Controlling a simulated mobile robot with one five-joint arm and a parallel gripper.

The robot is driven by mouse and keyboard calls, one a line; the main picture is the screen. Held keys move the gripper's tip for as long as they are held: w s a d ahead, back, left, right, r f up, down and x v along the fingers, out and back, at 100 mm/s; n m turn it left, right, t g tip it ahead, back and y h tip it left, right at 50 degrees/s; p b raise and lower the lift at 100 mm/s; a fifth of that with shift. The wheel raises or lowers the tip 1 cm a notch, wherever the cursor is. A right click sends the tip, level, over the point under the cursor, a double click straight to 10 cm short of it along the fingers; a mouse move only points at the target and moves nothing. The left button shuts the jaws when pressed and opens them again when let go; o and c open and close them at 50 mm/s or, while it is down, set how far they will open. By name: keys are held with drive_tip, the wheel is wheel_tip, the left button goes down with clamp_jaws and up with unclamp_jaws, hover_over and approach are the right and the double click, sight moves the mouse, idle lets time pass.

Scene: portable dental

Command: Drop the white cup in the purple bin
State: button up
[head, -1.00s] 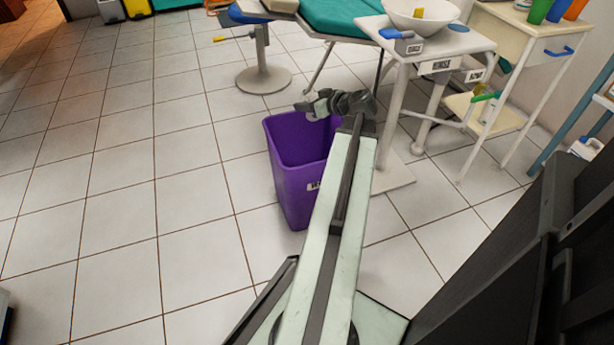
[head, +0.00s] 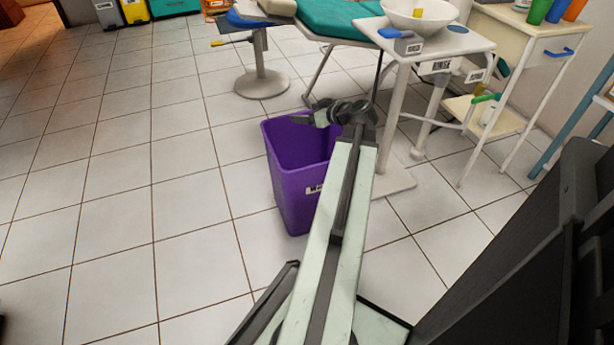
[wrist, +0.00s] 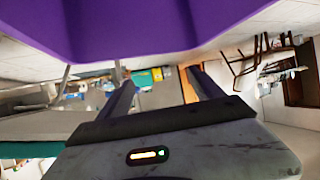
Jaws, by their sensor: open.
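The purple bin (head: 300,190) stands on the tiled floor, with its rim and part of its dark inside showing. Its purple wall also fills the top of the wrist view (wrist: 110,30). My gripper (head: 312,118) is at the bin's far rim in the head view, reaching left over the opening. In the wrist view its two fingers are apart with nothing between them (wrist: 160,78). I cannot make out the white cup in either view. The bottom of the bin is hidden.
A white side table (head: 455,40) with a white bowl (head: 422,14) stands behind the bin at right. A cream cart (head: 500,110) is beside it. A stool base (head: 262,83) is behind the bin. The tiled floor at left (head: 120,190) is clear.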

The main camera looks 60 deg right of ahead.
drive_tip(key=p+v, duration=0.2)
drive_tip(key=v, duration=0.5)
drive_tip(key=shift+w, duration=0.1)
